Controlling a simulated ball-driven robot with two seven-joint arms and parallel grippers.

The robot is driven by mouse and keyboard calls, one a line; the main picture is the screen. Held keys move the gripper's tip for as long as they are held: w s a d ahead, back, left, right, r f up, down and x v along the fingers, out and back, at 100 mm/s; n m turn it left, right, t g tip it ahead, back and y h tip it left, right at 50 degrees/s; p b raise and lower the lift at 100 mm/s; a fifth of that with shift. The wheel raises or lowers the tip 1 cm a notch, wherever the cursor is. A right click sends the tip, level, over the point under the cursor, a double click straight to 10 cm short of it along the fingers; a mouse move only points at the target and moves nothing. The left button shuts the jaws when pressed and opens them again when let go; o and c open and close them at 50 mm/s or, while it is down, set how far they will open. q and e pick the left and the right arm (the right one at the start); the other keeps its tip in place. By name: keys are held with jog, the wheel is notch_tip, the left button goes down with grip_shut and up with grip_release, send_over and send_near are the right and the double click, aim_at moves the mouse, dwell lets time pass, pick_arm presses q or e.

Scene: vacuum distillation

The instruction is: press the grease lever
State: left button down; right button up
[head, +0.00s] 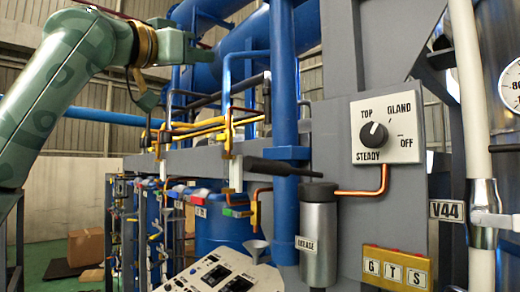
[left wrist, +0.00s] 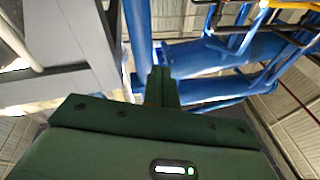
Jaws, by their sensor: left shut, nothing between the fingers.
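The grease canister (head: 318,240) is a grey metal cylinder with a dark cap and a label, right of centre in the head view. The dark grease lever (head: 275,168) sticks out to the left above its cap, close to level. My left gripper (head: 203,55) is up and to the left of the lever, well apart from it. In the left wrist view its fingers (left wrist: 162,88) are together with nothing between them. The lever cannot be made out in the left wrist view. My right gripper is not in view.
A blue vertical pipe (head: 284,90) stands just behind the lever. A copper pipe (head: 365,192) runs right from the canister. A rotary knob (head: 373,135) sits on a white plate to the right. A sloped control panel (head: 215,275) lies below left.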

pick_arm(q)
jog(key=s+d+f+m+g, duration=0.2)
jog(key=s+d+g, duration=0.25)
jog(key=s, duration=0.65)
jog(key=g+y+p, duration=0.2)
jog(key=g+p, duration=0.1)
send_over(288, 169)
jog(key=s+a, duration=0.4)
notch_tip(288, 169, down, 10)
jog(key=f, duration=0.1)
jog(key=w+f, duration=0.1)
jog(key=f, duration=0.1)
jog(key=shift+d+f, duration=0.1)
jog(key=shift+f, duration=0.2)
jog(key=shift+s+a+f+p, duration=0.1)
jog(key=shift+a+f+p, duration=0.25)
jog(key=shift+f, duration=0.15)
jog(key=shift+d, duration=0.1)
jog(key=shift+d, duration=0.15)
